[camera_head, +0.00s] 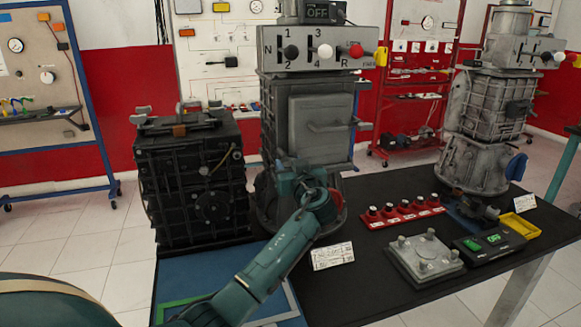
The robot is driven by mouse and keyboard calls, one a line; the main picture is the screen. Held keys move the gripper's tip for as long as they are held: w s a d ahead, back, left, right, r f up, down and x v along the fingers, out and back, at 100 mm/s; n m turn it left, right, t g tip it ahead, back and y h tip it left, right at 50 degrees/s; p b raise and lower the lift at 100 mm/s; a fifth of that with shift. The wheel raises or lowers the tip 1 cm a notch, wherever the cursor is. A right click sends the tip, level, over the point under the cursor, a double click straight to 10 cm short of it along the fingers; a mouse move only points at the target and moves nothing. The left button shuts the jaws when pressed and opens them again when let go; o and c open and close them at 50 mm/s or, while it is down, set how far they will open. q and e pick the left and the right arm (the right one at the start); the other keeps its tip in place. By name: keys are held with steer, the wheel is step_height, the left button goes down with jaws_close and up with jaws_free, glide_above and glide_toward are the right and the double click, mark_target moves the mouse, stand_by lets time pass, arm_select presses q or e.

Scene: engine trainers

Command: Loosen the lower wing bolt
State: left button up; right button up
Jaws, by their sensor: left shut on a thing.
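My left arm comes in from the bottom left, and its teal gripper (286,172) is at the lower front of the grey gearbox trainer (320,125). The gripper is shut on a small part there. The hand and wrist cover that part, so I cannot make out its shape or confirm it as the lower wing bolt. Wing-shaped grey pieces (141,114) stand on top of the black case (195,185) to the left. My right gripper is not in view.
A red strip with several knobs (402,212), a grey plate with posts (424,257), a black box with a green display (490,245) and a yellow tray (520,226) lie on the dark table (365,290). Another gearbox trainer (490,110) stands at the right. A white label (333,256) lies near my forearm.

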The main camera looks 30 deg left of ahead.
arm_select(q)
steer(key=n+b, duration=0.6)
steer(key=b, duration=0.5)
steer(key=n+b, duration=0.7)
steer(key=b, duration=0.4)
steer(key=shift+f+n, duration=0.2)
steer(key=shift+n, duration=0.1)
steer(key=shift+r+n+b, duration=0.15)
steer(key=shift+n+b, duration=0.75)
steer(key=shift+n, duration=1.1)
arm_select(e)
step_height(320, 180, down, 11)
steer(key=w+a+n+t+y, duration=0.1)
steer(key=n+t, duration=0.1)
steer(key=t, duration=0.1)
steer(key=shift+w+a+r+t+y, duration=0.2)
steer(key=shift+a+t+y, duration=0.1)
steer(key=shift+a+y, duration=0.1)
arm_select(q)
steer(key=shift+n, duration=0.3)
steer(key=o, duration=1)
